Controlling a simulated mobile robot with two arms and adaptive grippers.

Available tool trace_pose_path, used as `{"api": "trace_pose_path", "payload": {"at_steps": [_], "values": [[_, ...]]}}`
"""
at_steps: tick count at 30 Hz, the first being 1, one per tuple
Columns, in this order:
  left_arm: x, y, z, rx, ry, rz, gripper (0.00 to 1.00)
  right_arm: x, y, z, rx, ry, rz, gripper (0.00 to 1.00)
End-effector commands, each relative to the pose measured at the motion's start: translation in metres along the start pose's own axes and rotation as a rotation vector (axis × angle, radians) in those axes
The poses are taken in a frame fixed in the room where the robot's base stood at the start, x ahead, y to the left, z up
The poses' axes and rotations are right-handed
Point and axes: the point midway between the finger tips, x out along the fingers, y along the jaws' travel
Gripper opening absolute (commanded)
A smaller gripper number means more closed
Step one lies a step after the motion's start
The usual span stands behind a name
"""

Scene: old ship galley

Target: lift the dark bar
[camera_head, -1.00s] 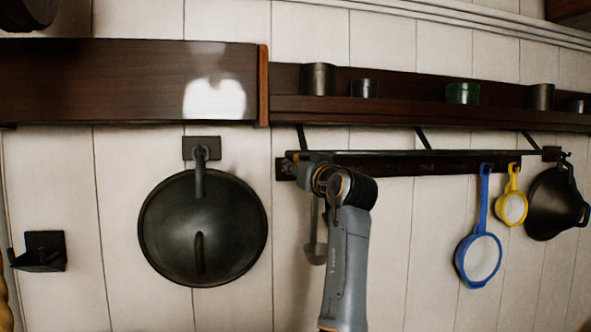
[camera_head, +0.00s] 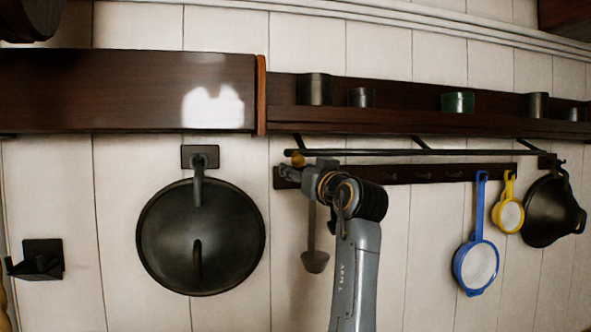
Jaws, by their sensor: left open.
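The dark bar (camera_head: 460,152) is a thin, nearly level rail under the wall shelf, joined to it by short slanted struts. A clear gap shows between it and the hook board (camera_head: 440,173) below. My left gripper (camera_head: 293,170) is at the bar's left end, just below it, in front of the board's left end. It is open. Its fingers are small and partly hidden, so I cannot tell whether they touch the bar. My right gripper is out of view.
A ladle (camera_head: 315,260) hangs just below my gripper. A blue strainer (camera_head: 477,265), a yellow strainer (camera_head: 508,215) and a dark pan (camera_head: 552,212) hang at the right. A big dark lid (camera_head: 165,240) hangs at the left. Cups stand on the shelf (camera_head: 400,118).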

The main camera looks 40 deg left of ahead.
Motion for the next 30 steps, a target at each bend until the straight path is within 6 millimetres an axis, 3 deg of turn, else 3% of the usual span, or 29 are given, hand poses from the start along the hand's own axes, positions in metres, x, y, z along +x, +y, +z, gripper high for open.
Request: {"api": "trace_pose_path", "payload": {"at_steps": [6, 12, 17, 25, 30], "values": [[-0.050, 0.001, -0.001, -0.003, 0.002, 0.004, 0.52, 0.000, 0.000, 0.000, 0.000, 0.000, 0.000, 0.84], [-0.082, 0.000, -0.002, -0.002, 0.003, 0.001, 0.52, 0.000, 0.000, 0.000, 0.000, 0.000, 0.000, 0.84], [-0.093, 0.000, -0.003, -0.001, 0.004, 0.000, 0.52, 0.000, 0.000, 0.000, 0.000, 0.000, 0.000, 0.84], [-0.095, -0.001, -0.003, -0.001, 0.004, -0.001, 0.52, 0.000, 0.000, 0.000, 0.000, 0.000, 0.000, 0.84], [-0.090, 0.010, 0.002, -0.035, 0.035, 0.042, 0.20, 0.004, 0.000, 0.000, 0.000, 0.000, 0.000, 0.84]]}}
